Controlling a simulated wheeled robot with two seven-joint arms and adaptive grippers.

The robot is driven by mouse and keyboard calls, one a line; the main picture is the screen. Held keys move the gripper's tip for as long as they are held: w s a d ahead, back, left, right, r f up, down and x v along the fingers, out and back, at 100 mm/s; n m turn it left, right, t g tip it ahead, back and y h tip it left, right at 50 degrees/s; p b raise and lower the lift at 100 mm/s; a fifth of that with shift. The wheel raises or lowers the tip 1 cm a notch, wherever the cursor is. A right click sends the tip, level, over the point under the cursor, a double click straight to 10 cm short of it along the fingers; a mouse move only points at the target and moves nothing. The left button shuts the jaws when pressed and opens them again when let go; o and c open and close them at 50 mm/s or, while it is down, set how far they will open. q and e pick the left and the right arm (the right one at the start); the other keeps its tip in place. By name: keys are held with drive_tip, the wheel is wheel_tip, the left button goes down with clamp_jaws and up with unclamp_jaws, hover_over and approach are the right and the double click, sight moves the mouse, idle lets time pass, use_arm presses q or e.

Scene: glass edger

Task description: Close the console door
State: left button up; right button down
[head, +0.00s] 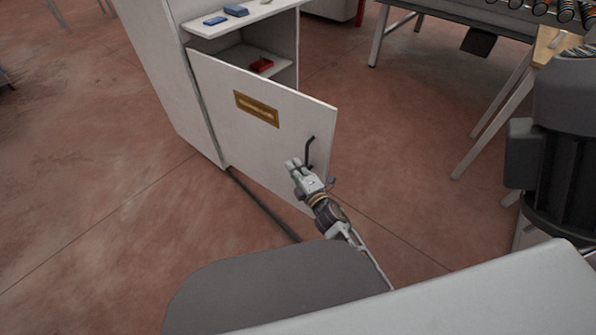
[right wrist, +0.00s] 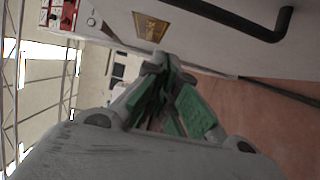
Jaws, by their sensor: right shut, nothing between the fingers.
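The white console door (head: 240,125) stands ajar in the head view, hinged at its left edge, with a brass-coloured plate and a dark handle (head: 310,152) near its free right edge. My right gripper (head: 293,165) is shut and empty, in front of the door just left of and below the handle. In the right wrist view the green-padded fingers (right wrist: 170,70) are together, close to the door face (right wrist: 205,45); whether they touch it I cannot tell. The handle (right wrist: 262,28) passes above and right of them there. My left gripper is not in view.
Inside the console (head: 245,58) are a red item (head: 262,65) on a shelf and blue items (head: 235,10) on top. A dark grey machine (head: 565,140) and a table stand at the right. The floor right of the door is clear.

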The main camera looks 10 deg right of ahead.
drive_tip(key=shift+w+d, duration=1.5)
drive_tip(key=shift+d, duration=0.1)
drive_tip(key=shift+w+d, duration=0.1)
drive_tip(key=shift+d, duration=0.05)
